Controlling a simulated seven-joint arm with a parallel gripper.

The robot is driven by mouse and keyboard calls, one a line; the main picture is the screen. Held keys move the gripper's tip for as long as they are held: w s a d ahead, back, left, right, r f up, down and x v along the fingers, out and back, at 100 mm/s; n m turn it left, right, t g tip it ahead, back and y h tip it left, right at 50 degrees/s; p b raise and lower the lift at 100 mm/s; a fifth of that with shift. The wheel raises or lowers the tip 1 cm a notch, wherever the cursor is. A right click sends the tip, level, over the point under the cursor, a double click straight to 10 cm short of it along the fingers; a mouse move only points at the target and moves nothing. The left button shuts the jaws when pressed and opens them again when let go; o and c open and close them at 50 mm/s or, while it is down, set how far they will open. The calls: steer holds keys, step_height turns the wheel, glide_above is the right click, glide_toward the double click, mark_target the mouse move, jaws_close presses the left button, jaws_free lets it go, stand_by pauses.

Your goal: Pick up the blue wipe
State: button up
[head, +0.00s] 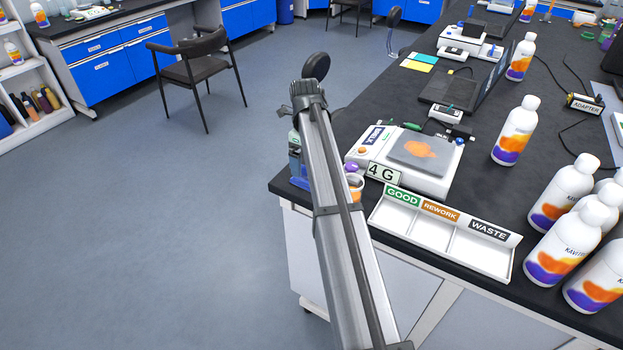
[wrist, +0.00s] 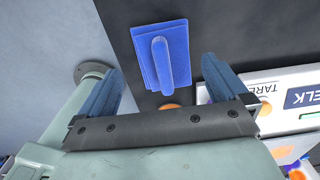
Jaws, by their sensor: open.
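The blue wipe (wrist: 163,58) is a flat blue rectangle with a raised rounded strip along its middle. In the wrist view it lies on the dark bench top near the bench edge. My gripper (wrist: 162,68) is open, with one blue finger on each side of the wipe in the picture. The wipe appears beyond the fingertips, and nothing is held between them. In the head view my arm covers most of the gripper and the bench corner. Some blue shows there beside the arm, but I cannot tell whether it is the wipe or a finger.
A balance (head: 432,178) with an orange smear on its pan stands right of my arm. In front is a white sorting tray (head: 480,262) labelled GOOD, REWORK and WASTE. Several white bottles (head: 516,132) stand to the right. An orange-and-white cup (head: 355,190) is close by my arm.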

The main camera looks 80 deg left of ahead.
steer(key=shift+w+d+f, duration=0.1)
steer(key=shift+w+f, duration=0.05)
steer(key=shift+f, duration=1.15)
steer(key=shift+w+d+f, duration=0.1)
steer(key=shift+w+f, duration=0.05)
steer(key=shift+f, duration=1.15)
steer(key=c, duration=0.9)
steer(key=shift+o, duration=0.2)
steer(key=shift+r, duration=0.1)
step_height(320, 180, up, 10)
steer(key=shift+f, duration=0.1)
